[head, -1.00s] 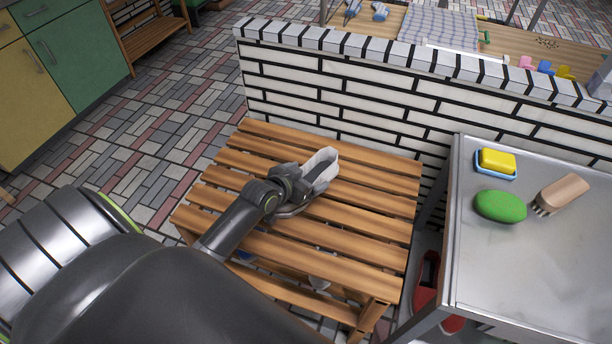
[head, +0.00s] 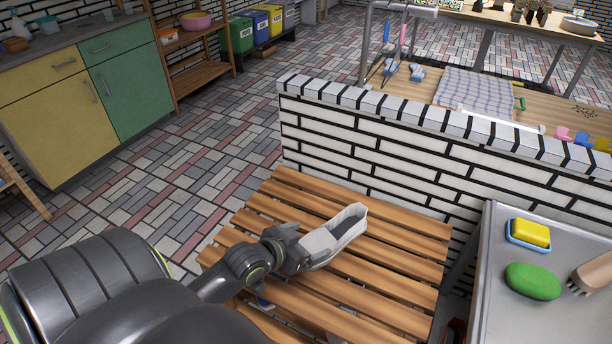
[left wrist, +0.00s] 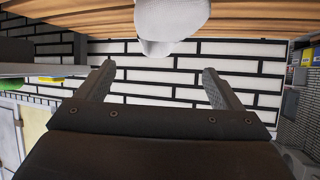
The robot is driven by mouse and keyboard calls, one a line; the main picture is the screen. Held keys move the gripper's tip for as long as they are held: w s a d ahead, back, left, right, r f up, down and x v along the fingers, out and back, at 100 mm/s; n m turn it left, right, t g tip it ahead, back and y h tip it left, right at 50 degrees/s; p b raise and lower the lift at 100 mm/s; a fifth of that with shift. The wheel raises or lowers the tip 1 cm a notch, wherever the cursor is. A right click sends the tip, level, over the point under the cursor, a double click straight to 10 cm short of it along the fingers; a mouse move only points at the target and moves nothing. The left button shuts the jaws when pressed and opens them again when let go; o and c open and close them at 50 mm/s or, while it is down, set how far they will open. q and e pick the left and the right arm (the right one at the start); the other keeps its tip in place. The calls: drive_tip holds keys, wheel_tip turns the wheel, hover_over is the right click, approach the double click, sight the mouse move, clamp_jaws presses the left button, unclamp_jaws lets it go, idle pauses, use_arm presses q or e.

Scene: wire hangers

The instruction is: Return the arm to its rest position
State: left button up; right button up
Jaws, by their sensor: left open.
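My left gripper (head: 288,250) is at the near end of a pale grey slip-on shoe (head: 338,232) that sits on a slatted wooden bench (head: 390,272). In the left wrist view, which looks upside down, my left gripper (left wrist: 160,86) has its two fingers wide apart with nothing between them. The shoe (left wrist: 172,22) is beyond the fingertips there, apart from them. The head view does not show clearly how far the gripper is from the shoe. My right gripper is in neither view.
A low brick wall (head: 400,150) runs behind the bench. A grey metal table (head: 490,290) at right holds a yellow sponge in a blue dish (head: 530,234), a green oval (head: 533,281) and a brush (head: 595,272). Tiled floor (head: 160,190) is open at left, before cabinets (head: 130,85).

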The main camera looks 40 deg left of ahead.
use_arm(q)
drive_tip(key=shift+s, duration=0.1)
idle(0.5)
drive_tip(key=s+g, duration=0.1)
drive_tip(key=s, duration=0.1)
drive_tip(key=s+d+f+g, duration=0.1)
drive_tip(key=s, duration=0.2)
drive_tip(key=s+d+f+g+y, duration=0.1)
drive_tip(key=s, duration=0.1)
drive_tip(key=shift+s+f+g, duration=0.15)
drive_tip(key=shift+s+g, duration=0.2)
drive_tip(key=shift+g, duration=0.05)
drive_tip(key=s+d+n+g+y, duration=0.15)
drive_tip(key=s+g, duration=0.35)
drive_tip(key=s, duration=0.7)
wheel_tip(320, 180, down, 20)
drive_tip(key=a+g+p, duration=0.1)
drive_tip(key=a+p, duration=0.1)
drive_tip(key=p, duration=0.1)
drive_tip(key=s+d+f+g+p, duration=0.1)
drive_tip(key=s+f+p, duration=0.1)
drive_tip(key=s+f, duration=1.2)
drive_tip(key=shift+s+f+h+p, duration=0.2)
drive_tip(key=shift+s+h+p, duration=0.15)
drive_tip(key=shift+p, duration=0.05)
drive_tip(key=shift+d, duration=0.1)
